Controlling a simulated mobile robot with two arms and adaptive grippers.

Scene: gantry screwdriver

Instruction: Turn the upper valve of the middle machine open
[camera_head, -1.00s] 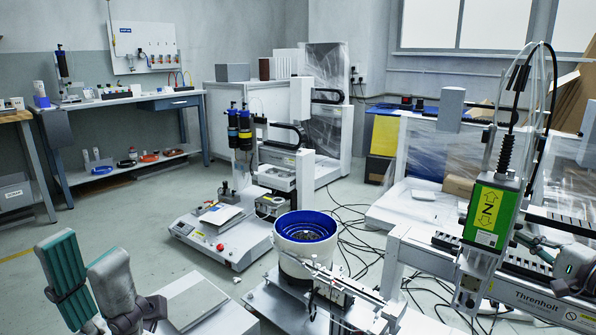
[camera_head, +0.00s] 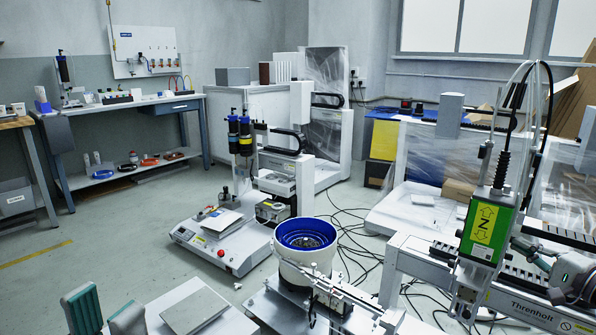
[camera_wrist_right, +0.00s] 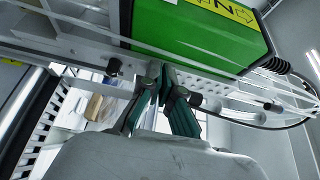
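The upper valve cannot be picked out for certain. A green screwdriver unit (camera_head: 487,228) with a yellow arrow label hangs on the gantry at the right; its underside fills the top of the right wrist view (camera_wrist_right: 200,40). My right gripper (camera_head: 522,245) reaches in from the right beside this unit. In the right wrist view its teal fingers (camera_wrist_right: 163,78) come close together at the tips, below the green housing. A small dark knob (camera_wrist_right: 113,67) and a pale fitting (camera_wrist_right: 215,104) sit near them. What lies between the tips is unclear. My left gripper (camera_head: 106,306) is open and empty at the lower left, partly cut off.
A white bowl feeder with a blue rim (camera_head: 305,234) stands left of the gantry rail (camera_head: 425,258). A smaller white machine (camera_head: 220,240) stands behind it. Cables and hoses run close around the green unit. The floor at left is clear.

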